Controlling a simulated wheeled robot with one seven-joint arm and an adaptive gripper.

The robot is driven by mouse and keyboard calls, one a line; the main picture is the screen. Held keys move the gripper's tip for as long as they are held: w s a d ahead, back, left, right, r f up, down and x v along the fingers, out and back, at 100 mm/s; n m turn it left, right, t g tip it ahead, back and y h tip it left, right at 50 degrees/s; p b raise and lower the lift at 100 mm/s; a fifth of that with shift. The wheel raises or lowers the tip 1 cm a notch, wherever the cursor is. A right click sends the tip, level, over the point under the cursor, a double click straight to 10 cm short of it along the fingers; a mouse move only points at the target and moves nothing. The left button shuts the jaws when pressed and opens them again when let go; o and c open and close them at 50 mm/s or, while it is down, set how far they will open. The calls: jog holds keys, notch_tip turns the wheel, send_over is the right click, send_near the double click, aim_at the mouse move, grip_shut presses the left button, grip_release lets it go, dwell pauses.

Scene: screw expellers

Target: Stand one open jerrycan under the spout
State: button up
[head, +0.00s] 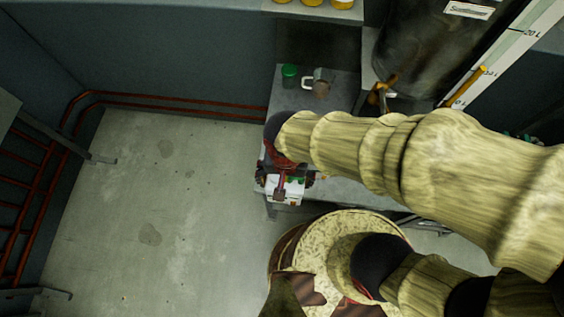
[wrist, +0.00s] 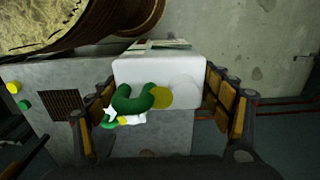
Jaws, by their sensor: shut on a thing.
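My gripper (head: 286,178) is shut on a white jerrycan (head: 285,194) at the near end of the grey bench. In the wrist view the white jerrycan (wrist: 190,75) sits between the two jointed fingers of my gripper (wrist: 160,108). It has a green curved handle and a round yellow patch beside it; I cannot tell whether that is a cap or an open mouth. Whether its base touches the bench is hidden. A brass-coloured tap (head: 381,92), likely the spout, juts from the dark tank (head: 425,50) at the back right. My arm hides part of the space between.
The bench (head: 347,88) carries a green-capped container (head: 289,71) and a jug (head: 319,84) at its far end. A shelf (head: 312,12) holds yellow items. The floor (head: 150,200) at left is clear.

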jog(key=w+a+f+b, duration=0.1)
jog(key=w+a+b, duration=0.1)
jog(key=w+b, duration=0.3)
jog(key=w+a+f+b, duration=0.1)
jog(key=w+f+b, duration=0.15)
jog(key=w, duration=0.55)
notch_tip(320, 180, down, 9)
jog(key=b, duration=0.3)
jog(key=shift+a+b, duration=0.2)
jog(key=shift+b, duration=0.15)
jog(key=shift+f, duration=0.1)
jog(key=o, duration=2.1)
